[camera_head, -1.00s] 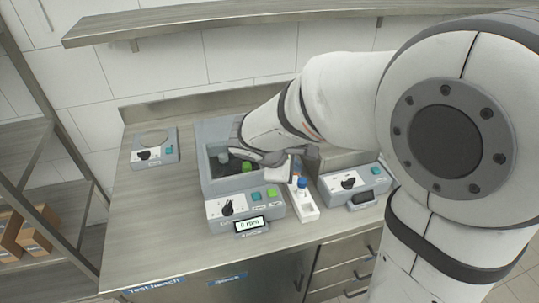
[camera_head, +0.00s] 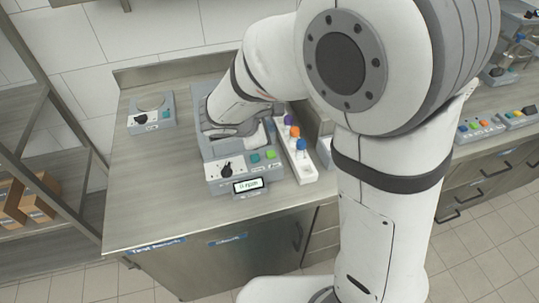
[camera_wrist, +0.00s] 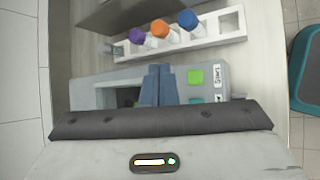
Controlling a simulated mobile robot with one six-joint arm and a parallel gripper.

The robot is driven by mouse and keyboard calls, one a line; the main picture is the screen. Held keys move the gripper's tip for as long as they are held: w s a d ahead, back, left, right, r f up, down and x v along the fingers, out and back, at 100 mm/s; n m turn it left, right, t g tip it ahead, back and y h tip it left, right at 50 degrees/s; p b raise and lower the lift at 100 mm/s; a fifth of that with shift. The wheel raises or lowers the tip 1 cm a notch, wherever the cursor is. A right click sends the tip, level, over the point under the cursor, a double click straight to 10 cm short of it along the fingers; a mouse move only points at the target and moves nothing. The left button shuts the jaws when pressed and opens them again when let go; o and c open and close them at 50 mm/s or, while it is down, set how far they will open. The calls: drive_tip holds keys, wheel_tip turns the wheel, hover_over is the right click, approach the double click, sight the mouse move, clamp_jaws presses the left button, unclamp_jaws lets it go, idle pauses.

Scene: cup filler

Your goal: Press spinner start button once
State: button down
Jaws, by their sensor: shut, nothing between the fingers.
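The spinner (camera_head: 208,174) is a grey box on the bench with a black knob, a teal button (camera_head: 255,157) and a green button (camera_head: 270,154) on its front panel. In the wrist view the green button (camera_wrist: 195,77) has a "Start" label beside it; the teal button (camera_wrist: 196,101) is partly cut off by my gripper body. My gripper (camera_wrist: 158,70) is shut and empty. Its blue-grey fingertips appear just left of the green button in the wrist view; I cannot tell their height above the panel. In the head view my wrist hides the fingertips and most of the spinner's well.
A white rack (camera_head: 305,171) with purple, orange and blue capped tubes stands right beside the spinner. A display (camera_head: 248,185) sits at its front. Another device (camera_head: 152,122) with a knob and teal button stands at the left. The bench front left is clear.

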sight(268, 155)
wheel_tip(268, 155, down, 7)
drive_tip(key=b, duration=0.5)
drive_tip(key=shift+r, duration=0.1)
idle(1.7)
drive_tip(key=shift+f+b, duration=0.45)
drive_tip(key=shift+f+b, duration=0.5)
idle(0.5)
drive_tip(key=shift+r, duration=0.1)
drive_tip(key=shift+r+p, duration=0.6)
drive_tip(key=shift+r, duration=0.25)
